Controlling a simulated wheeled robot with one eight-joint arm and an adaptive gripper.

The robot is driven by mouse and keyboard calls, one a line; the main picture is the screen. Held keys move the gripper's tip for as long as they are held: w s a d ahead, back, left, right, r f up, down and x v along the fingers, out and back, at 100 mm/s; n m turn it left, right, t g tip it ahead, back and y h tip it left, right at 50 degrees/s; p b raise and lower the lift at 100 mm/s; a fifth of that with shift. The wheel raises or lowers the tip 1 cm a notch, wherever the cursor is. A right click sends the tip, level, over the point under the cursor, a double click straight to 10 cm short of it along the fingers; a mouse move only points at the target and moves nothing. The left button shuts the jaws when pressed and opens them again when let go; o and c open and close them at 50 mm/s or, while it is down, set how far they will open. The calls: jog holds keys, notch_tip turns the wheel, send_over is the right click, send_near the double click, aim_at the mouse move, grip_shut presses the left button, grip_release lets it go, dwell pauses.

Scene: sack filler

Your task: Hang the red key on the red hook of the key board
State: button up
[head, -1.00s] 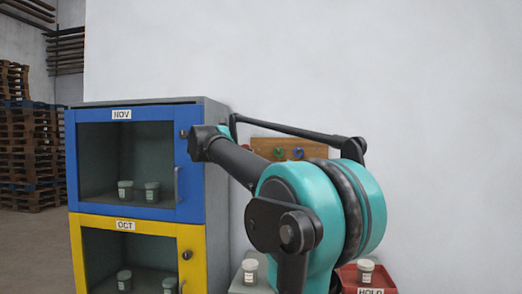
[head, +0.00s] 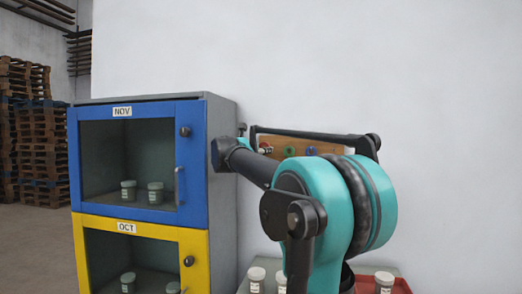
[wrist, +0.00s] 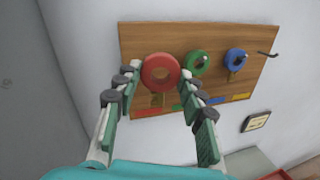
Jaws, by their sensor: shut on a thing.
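In the wrist view, the red key (wrist: 160,72), with a thick red ring-shaped tag, is held between the two fingers of my gripper (wrist: 158,88). It is in front of the left part of the wooden key board (wrist: 218,38). The red hook is not visible; the red key covers that part of the board. I cannot tell whether the key touches the board. A green key (wrist: 197,63) and a blue key (wrist: 236,60) hang to its right. In the head view, the board (head: 335,148) is partly behind my arm.
An empty dark hook (wrist: 268,54) sticks out at the board's right end. Coloured labels line its lower edge. A small framed sign (wrist: 256,121) is below it. A blue-doored cabinet (head: 196,150) stands left, above a yellow door (head: 195,255). Jars and a red tray (head: 398,284) are below.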

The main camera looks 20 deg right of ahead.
jog(key=w+d+f, duration=0.1)
jog(key=w+d, duration=0.2)
jog(key=w, duration=0.2)
jog(key=shift+w+d+f, duration=0.25)
jog(key=shift+d, duration=0.1)
dwell(0.6)
jog(key=shift+f, duration=0.1)
dwell(0.5)
jog(key=o, duration=1.1)
jog(key=shift+o, duration=0.2)
